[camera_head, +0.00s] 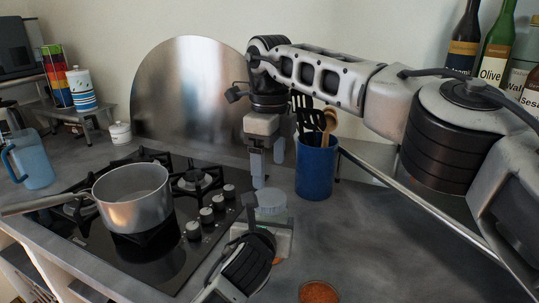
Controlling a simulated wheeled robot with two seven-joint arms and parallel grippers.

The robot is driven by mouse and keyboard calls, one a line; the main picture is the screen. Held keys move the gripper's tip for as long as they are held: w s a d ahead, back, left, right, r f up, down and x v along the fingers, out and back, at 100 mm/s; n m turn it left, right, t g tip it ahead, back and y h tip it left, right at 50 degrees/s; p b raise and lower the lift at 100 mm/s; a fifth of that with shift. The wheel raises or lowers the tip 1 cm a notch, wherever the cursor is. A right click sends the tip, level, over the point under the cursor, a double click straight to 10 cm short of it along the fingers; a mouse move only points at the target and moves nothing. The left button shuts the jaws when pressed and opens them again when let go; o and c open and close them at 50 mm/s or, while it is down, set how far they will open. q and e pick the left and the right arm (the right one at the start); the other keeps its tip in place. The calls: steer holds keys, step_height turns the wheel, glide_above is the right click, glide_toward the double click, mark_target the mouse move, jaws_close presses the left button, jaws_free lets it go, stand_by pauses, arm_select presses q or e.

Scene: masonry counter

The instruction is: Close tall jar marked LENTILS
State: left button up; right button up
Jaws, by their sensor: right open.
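A round container of orange-red grains (320,292) is cut off by the bottom edge, its top uncovered. No LENTILS label is readable, so I cannot tell if it is the jar. A pale grey-blue round piece, like a lid (271,202), shows at the fingers of my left gripper (262,212). I cannot tell whether they grip it or only overlap it. My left arm comes in from the bottom. My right gripper (266,166) hangs open, fingers down, above and behind the pale piece, with nothing visible between its fingers.
A blue utensil crock (316,172) stands close right of my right gripper. A steel pot (134,197) sits on the black hob (115,240) at left. Bottles (492,52) stand at upper right. The dark counter (400,245) is clear at right.

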mark_target(270, 197)
step_height(270, 197, down, 7)
steer(key=shift+r, duration=0.1)
steer(key=shift+c, duration=0.3)
steer(key=c, duration=1)
steer(key=shift+o, duration=0.2)
steer(key=o, duration=1.2)
steer(key=shift+c, duration=0.2)
step_height(270, 197, up, 12)
